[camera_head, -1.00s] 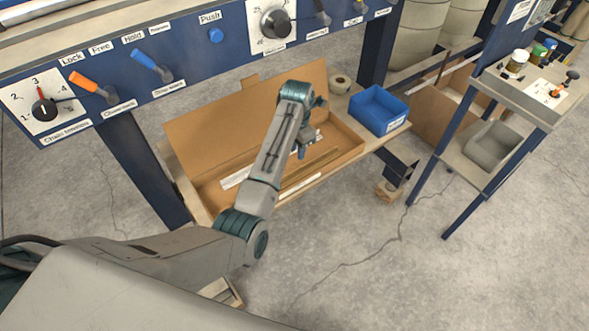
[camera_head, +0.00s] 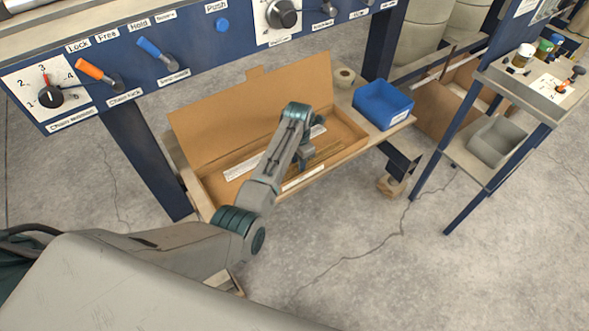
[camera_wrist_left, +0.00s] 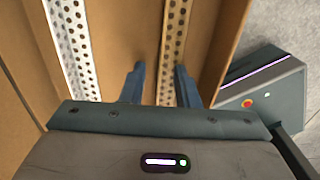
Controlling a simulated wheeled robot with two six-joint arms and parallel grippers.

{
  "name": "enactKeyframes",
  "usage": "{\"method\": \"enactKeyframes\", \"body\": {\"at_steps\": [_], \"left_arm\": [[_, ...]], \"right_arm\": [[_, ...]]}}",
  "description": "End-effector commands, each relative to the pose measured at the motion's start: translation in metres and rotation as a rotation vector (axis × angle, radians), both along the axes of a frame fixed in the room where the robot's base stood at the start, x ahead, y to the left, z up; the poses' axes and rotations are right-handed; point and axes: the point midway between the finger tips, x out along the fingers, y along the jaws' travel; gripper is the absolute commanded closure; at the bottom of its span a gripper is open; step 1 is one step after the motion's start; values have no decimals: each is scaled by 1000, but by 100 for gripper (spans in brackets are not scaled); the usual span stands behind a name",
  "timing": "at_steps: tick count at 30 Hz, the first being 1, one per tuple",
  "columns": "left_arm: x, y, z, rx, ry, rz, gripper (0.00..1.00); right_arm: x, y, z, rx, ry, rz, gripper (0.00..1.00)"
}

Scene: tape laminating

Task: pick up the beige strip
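The beige strip (camera_wrist_left: 173,45) is a flat perforated bar in the left wrist view. It lies lengthwise in the open cardboard box (camera_head: 215,118); in the head view, my left arm partly covers the strip. My left gripper (camera_wrist_left: 160,82) is open. Its two blue-grey fingers stand apart, one on each side of the beige strip's line, with nothing visibly clamped. In the head view, the left gripper (camera_head: 304,160) is down inside the box. A white perforated strip (camera_wrist_left: 70,42) lies to the left in the wrist view. My right gripper is not in view.
A blue bin (camera_head: 383,105) stands right of the box on the bench shelf, with a tape roll (camera_head: 344,77) behind. The blue control panel (camera_head: 200,50) with levers runs above the box. A side stand (camera_head: 535,95) is at the right.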

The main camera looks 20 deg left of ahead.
Motion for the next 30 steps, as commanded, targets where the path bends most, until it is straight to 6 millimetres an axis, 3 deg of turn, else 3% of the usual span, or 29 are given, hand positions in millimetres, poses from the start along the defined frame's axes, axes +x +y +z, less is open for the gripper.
{"method": "enactKeyframes", "body": {"at_steps": [1,5,17,20,30], "left_arm": [[0,0,0,0,0,0,74],[0,0,0,0,0,0,99],[0,0,4,0,-1,0,100],[1,0,15,0,-2,0,100],[1,0,81,0,-4,-1,100]], "right_arm": [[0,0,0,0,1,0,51],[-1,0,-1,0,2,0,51],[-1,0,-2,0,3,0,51],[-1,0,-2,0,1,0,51],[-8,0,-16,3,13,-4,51]]}}
